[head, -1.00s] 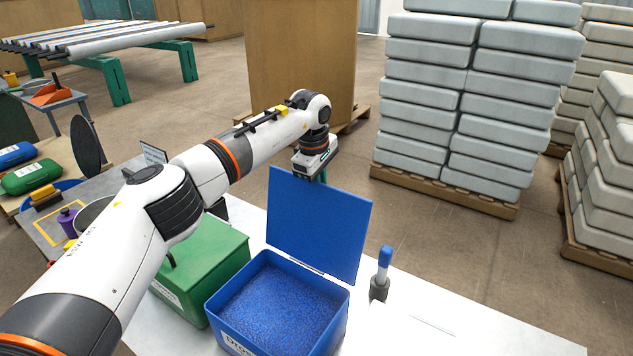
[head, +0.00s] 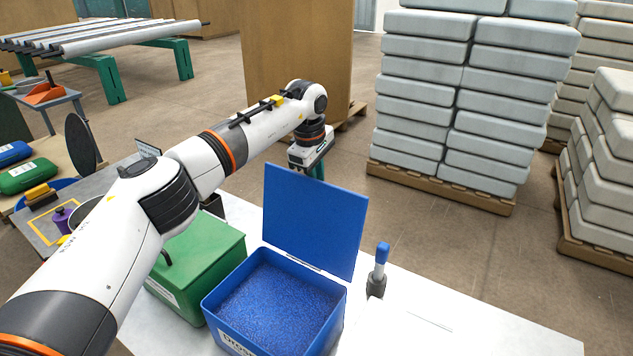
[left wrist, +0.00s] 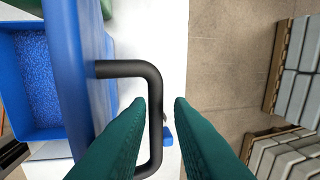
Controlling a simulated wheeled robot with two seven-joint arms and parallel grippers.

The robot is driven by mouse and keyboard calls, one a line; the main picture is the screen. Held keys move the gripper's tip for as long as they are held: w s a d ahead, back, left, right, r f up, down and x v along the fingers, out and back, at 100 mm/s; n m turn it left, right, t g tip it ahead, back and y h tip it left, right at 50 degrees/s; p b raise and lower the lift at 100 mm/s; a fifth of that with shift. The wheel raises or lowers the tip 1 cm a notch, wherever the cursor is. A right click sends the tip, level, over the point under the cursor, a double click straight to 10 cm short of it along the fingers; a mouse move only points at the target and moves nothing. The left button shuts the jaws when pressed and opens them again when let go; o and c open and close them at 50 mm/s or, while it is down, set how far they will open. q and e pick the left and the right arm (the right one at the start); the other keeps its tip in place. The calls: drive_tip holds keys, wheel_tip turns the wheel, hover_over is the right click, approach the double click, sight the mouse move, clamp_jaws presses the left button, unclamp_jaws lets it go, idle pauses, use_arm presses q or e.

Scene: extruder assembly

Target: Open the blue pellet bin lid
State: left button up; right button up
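The blue pellet bin (head: 225,318) stands on the white table, full of blue pellets. Its blue lid (head: 315,222) is up, standing about upright at the bin's back edge. My left gripper (head: 318,170) is behind the lid's top edge in the head view, its fingers partly hidden by the lid. In the left wrist view the green fingers (left wrist: 160,102) are apart. The lid's black handle (left wrist: 128,69) shows there, its long bar between the fingertips in the picture; I cannot tell whether they touch it. The bin (left wrist: 36,134) is at left. My right gripper is not in view.
A green closed box (head: 205,255) stands just left of the bin. A blue-topped tool in a dark holder (head: 377,285) stands to its right. The table (head: 470,325) is largely clear at the right. Pallets of stacked bags (head: 460,100) stand behind.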

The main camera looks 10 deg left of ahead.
use_arm(q)
wheel_tip(320, 180, up, 10)
drive_tip(key=s+b, duration=0.1)
drive_tip(key=s, duration=0.1)
drive_tip(key=shift+a+b, duration=0.3)
